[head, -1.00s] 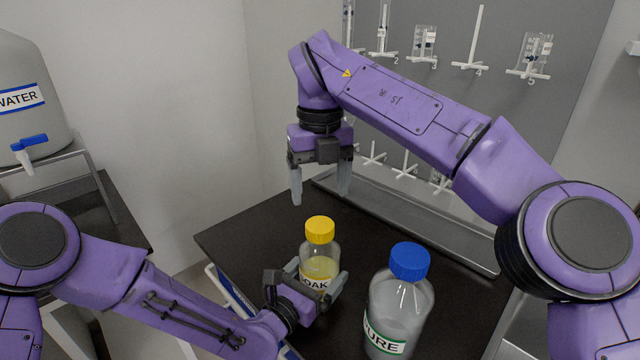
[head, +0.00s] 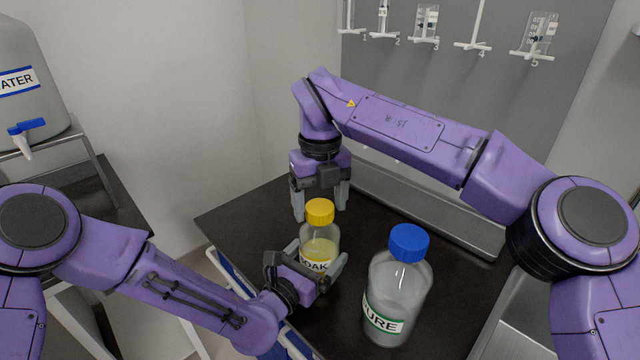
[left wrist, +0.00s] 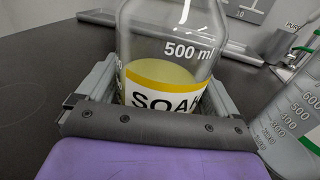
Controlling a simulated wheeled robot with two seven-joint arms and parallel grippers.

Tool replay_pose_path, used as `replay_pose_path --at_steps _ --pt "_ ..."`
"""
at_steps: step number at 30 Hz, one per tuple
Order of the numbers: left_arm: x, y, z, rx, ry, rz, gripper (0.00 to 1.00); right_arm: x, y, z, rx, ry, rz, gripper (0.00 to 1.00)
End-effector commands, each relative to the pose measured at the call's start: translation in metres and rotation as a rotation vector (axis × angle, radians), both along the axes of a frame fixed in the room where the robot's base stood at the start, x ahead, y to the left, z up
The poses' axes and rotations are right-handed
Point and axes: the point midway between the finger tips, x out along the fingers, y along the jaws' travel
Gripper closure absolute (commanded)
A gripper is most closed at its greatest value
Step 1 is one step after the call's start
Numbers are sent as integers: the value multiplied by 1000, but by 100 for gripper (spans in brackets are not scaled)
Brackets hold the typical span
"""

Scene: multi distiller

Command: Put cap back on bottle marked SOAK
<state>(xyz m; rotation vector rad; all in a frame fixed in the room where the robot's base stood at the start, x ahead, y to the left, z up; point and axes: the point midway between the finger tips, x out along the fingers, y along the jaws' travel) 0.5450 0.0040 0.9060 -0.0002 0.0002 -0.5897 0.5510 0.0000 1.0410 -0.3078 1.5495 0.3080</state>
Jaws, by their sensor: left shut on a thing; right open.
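The SOAK bottle (head: 321,248) is clear glass with yellow liquid and stands upright near the front of the black table. A yellow cap (head: 320,211) sits on its top; I cannot tell if it is screwed down. My left gripper (head: 308,268) is shut around the bottle's body. The left wrist view shows the bottle (left wrist: 170,55) between its fingers, with its label partly covered and its top out of frame. My right gripper (head: 319,205) points down, open, its fingers at either side of the cap in the picture and seemingly just behind it.
A larger bottle with a blue cap (head: 408,242) and a green label ending in "URE" stands close to the right. Glassware hangs on the grey back panel (head: 480,90). A WATER tank (head: 30,90) stands at the left. The table (head: 240,215) is bare left of the bottle.

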Motion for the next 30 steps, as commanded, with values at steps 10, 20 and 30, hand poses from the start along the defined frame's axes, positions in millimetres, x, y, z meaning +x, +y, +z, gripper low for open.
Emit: replay_pose_path --at_steps 10,20,30 --pt "0 0 1 -1 -1 0 91 0 0 -5 0 -1 -1 23" --pt "0 0 0 -1 -1 1 91 0 0 -5 0 -1 -1 82" --pt "0 0 0 -1 -1 1 91 0 0 -5 0 -1 -3 16"
